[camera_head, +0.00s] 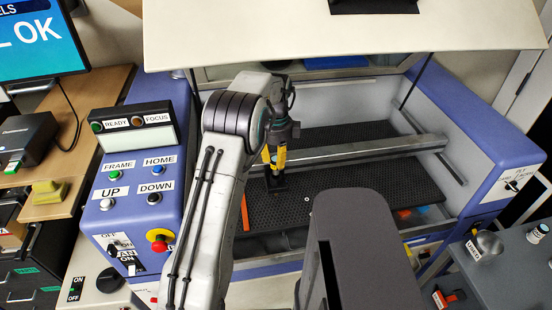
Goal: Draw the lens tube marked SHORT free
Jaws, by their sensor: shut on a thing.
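My gripper (275,182) is low inside the open blue-and-white machine, at the left part of its bed and close to the front of the cross beam (370,150). It points down, with a black and yellow body above the fingertips. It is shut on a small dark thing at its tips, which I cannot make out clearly. No lens tube and no SHORT mark can be read in this view. The area behind the gripper, at the beam's left end, is hidden by my arm.
The raised lid (340,35) overhangs the perforated black bed (400,183). An orange strip (245,212) and a small pale ring (307,198) lie on the bed. The button panel (130,185) stands left. A silver bowl (489,242) beside a USED label is on the right table.

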